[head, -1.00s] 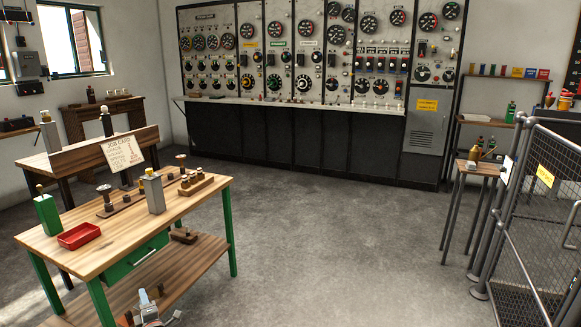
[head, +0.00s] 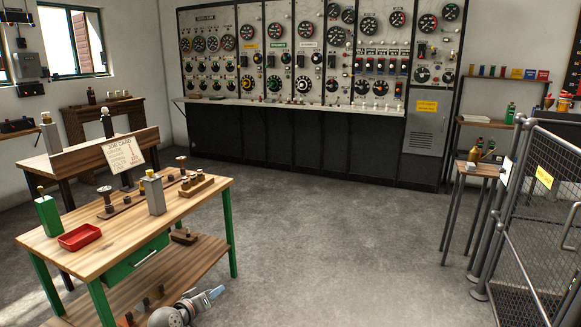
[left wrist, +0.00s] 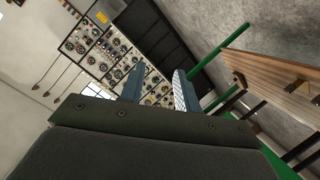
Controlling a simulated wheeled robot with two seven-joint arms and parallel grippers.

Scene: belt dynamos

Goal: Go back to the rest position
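My left gripper (head: 216,292) is low at the bottom edge of the head view, just right of the workbench's lower shelf, with its fingers pointing right. The left wrist view shows its two fingers (left wrist: 158,78) apart with nothing between them, so it is open and empty. My right gripper is in neither view.
The floor (head: 330,240) in the middle is clear. A mesh fence (head: 535,200) stands at right.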

